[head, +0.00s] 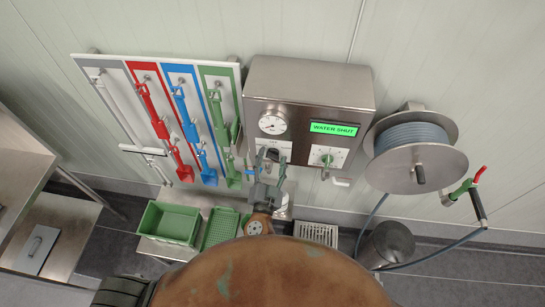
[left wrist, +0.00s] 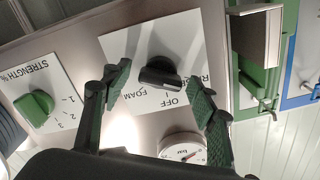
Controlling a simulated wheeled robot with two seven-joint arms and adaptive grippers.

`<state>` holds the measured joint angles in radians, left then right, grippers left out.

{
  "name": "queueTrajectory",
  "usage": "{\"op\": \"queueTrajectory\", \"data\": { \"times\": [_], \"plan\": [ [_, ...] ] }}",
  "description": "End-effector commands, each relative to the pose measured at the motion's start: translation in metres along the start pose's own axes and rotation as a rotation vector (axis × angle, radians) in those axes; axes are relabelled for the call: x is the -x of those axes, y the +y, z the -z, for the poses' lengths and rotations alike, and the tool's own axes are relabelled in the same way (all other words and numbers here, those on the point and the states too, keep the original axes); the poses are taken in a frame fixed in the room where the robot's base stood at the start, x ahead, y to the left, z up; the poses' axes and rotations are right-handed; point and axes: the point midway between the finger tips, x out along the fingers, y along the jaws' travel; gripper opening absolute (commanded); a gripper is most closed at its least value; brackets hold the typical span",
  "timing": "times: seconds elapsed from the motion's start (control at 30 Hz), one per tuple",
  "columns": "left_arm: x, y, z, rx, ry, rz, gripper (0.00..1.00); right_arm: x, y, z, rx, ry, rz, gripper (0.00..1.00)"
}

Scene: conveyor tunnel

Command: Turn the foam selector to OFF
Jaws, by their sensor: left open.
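The foam selector is a black bar knob (left wrist: 160,73) on a white plate (left wrist: 122,45) in the left wrist view. FOAM, OFF and a partly hidden label starting with R are printed around it. Its bar lies roughly across that picture; I cannot tell which end points. In the head view the knob (head: 272,155) shows dark on the steel control box (head: 300,82), partly covered by my gripper. My left gripper (head: 270,163) is open in front of it. In the left wrist view its fingers (left wrist: 160,90) stand on both sides of the knob, apart from it.
A green STRENGTH % knob (left wrist: 36,104) sits beside it, also in the head view (head: 326,159). A gauge (head: 272,123) and a display (head: 334,128) reading WATER SHUT are above. A tool board (head: 120,75) hangs left, a hose reel (head: 413,165) right. A green tray (head: 170,222) lies below.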

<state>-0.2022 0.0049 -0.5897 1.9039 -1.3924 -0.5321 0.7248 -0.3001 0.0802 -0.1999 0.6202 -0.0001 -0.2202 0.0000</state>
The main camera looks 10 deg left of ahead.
Motion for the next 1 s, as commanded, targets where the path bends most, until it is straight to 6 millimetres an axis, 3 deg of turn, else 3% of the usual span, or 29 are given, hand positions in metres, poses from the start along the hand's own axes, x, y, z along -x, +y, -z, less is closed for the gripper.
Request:
{"op": "queueTrajectory", "data": {
  "times": [0.27, 0.87, 1.0],
  "plan": [
    [-0.002, 0.0006, -0.0008, 0.001, -0.001, -0.001, 0.54, 0.0003, -0.0001, 0.0, 0.0, 0.0, 0.0, 0.4],
    [-0.0018, 0.0007, -0.0005, 0.0, 0.0, -0.001, 0.13, 0.0003, -0.0002, 0.0, 0.0, 0.0, 0.0, 0.4],
    [-0.0018, 0.0007, -0.0004, -0.002, 0.0, -0.001, 0.11, 0.0003, -0.0002, 0.0, 0.0, 0.0, 0.0, 0.4]
  ]
}}
